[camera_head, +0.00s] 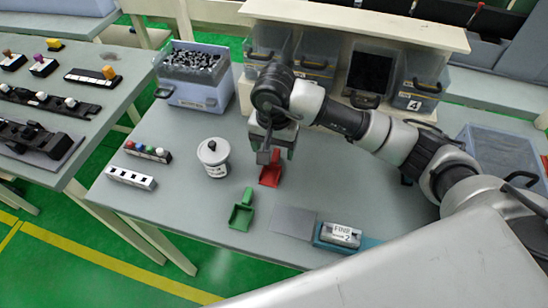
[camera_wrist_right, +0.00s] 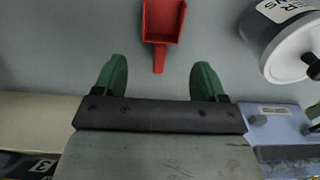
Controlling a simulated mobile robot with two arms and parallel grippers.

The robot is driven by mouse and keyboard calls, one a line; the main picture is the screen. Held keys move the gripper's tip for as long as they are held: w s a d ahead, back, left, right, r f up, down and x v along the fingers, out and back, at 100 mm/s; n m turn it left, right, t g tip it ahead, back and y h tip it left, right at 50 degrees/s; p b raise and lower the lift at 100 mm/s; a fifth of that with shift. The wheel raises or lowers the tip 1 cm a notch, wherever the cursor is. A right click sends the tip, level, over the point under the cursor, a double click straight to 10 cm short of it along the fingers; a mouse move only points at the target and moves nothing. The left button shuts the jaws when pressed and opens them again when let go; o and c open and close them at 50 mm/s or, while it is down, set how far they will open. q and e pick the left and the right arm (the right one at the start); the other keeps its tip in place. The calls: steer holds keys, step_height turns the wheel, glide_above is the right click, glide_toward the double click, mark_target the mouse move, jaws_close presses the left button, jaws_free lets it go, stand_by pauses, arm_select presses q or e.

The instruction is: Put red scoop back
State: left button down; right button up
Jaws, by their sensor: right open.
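The red scoop (camera_head: 270,170) lies on the grey table, just below my right gripper (camera_head: 274,143) in the head view. In the right wrist view the red scoop (camera_wrist_right: 163,22) has its handle pointing toward the gap between the green fingers of my right gripper (camera_wrist_right: 161,76). These fingers are apart with nothing between them, and the scoop is beyond their tips. A green scoop (camera_head: 241,211) lies nearby on the table. My left gripper is not in view.
A white lidded canister (camera_head: 213,157) stands left of the scoops. A bin of dark clips (camera_head: 193,75) and a shelf with several numbered bins (camera_head: 310,58) stand behind. A grey plate (camera_head: 292,222) and a can marked FINE 2 (camera_head: 341,235) are near the front edge.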

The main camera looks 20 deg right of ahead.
mark_target(274, 159)
step_height(274, 159, up, 7)
steer(key=b, duration=0.1)
stand_by(0.5)
